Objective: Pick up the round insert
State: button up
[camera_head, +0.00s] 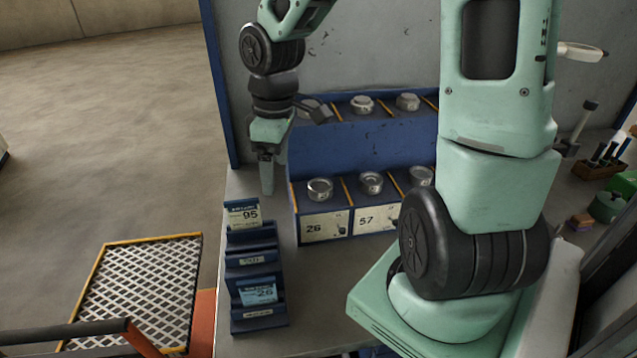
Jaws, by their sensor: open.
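Several round metal inserts sit in a blue two-tier rack. On the lower tier, one insert (320,188) lies above the label "26", a second (370,182) above "57", and a third (421,175) is partly hidden by my arm. On the upper tier are an insert (362,104) in the middle, one to its right (408,101), and one at the left partly behind my wrist. I cannot tell which one the task means. My gripper (267,185) points down, open and empty, left of the "26" insert and apart from it; its fingers overlap in this view.
A dark blue card holder (257,260) with cards reading "95" and "26" stands on the grey bench in front of my gripper. My arm covers the rack's right end. Tools in a wooden box (597,168) stand far right. Open floor lies left.

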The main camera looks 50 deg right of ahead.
notch_tip(320, 180, up, 3)
jog(key=t+p, duration=0.1)
jog(key=p, duration=0.1)
send_over(321, 186)
jog(key=s, duration=0.2)
jog(key=shift+m, duration=0.4)
jog(key=f, duration=0.5)
jog(key=w+f+b, duration=0.1)
jog(key=f, duration=1.1)
jog(key=shift+w+b, duration=0.4)
jog(key=c, duration=1.5)
